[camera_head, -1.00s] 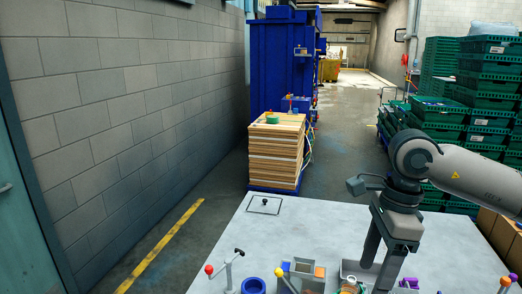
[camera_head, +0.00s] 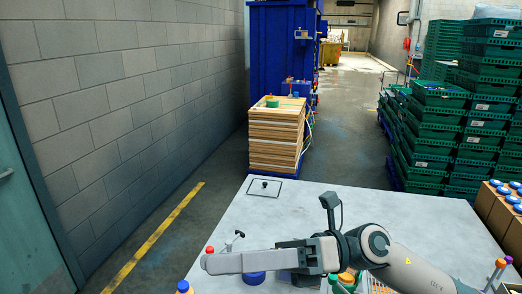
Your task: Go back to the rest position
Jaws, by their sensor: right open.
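My right arm comes in from the right, low over the grey table (camera_head: 340,207). My right gripper (camera_head: 212,263) lies nearly level and points left across the front of the table. Its long grey fingers are seen from the side, and nothing shows held between them. It is open. The gripper and forearm hide part of the items at the table's front edge. My left gripper is not in view.
A blue round item (camera_head: 254,277), a red-knobbed lever (camera_head: 210,250) and a blue-capped bottle (camera_head: 184,287) are near the fingers. Blue-capped cartons (camera_head: 498,208) stand at right, green crates (camera_head: 432,125) behind. The table's back is mostly clear.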

